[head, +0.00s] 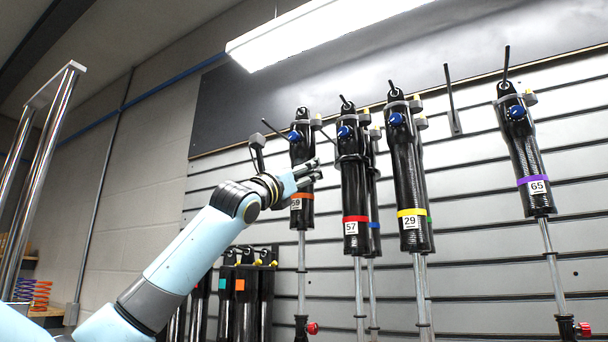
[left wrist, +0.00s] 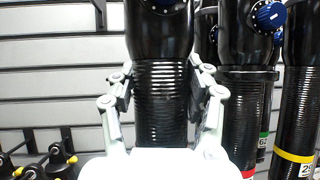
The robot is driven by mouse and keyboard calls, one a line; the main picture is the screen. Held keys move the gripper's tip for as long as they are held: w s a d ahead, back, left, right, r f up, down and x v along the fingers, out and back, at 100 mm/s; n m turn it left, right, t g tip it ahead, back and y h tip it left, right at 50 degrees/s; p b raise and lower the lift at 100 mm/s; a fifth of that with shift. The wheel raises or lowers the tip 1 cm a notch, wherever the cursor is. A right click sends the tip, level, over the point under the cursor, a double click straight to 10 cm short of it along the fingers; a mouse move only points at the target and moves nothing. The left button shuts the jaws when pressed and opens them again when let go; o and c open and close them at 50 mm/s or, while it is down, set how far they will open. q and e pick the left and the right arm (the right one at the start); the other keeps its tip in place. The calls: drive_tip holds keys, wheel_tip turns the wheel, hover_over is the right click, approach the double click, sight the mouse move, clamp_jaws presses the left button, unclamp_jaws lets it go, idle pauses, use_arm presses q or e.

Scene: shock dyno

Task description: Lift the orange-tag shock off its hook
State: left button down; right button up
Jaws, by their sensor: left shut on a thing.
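The orange-tag shock (head: 300,217) hangs upright at the left of the row in the head view. It has a black body, a blue knob, an orange band and a white number label. My left gripper (head: 312,171) is at its body, above the orange band. In the left wrist view, the shock's ribbed black body (left wrist: 160,105) stands between the two fingers, which are shut on it from both sides. The orange band is hidden there. I cannot tell whether its top eye is on the hook. My right gripper is not in view.
A red-band shock (head: 354,190) hangs close on the right, with a blue-band one behind it. A yellow-band shock (head: 408,180) and a purple-band shock (head: 527,160) hang farther right. An empty hook (head: 451,100) sticks out between them. Several shocks (head: 247,285) stand below.

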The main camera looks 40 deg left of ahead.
sight(297, 164)
use_arm(q)
drive_tip(key=shift+s+r, duration=0.15)
drive_tip(key=shift+s, duration=0.15)
drive_tip(key=shift+s+d+r, duration=0.1)
drive_tip(key=shift+s+d, duration=0.05)
drive_tip(key=shift+s, duration=0.5)
drive_tip(key=shift+s+d+r+y+b, duration=0.1)
drive_tip(key=shift+s+d+y+b, duration=0.05)
drive_tip(key=shift+s+y+b, duration=0.3)
drive_tip(key=shift+s, duration=0.1)
idle(0.4)
drive_tip(key=shift+s+d, duration=0.1)
drive_tip(key=shift+s, duration=0.35)
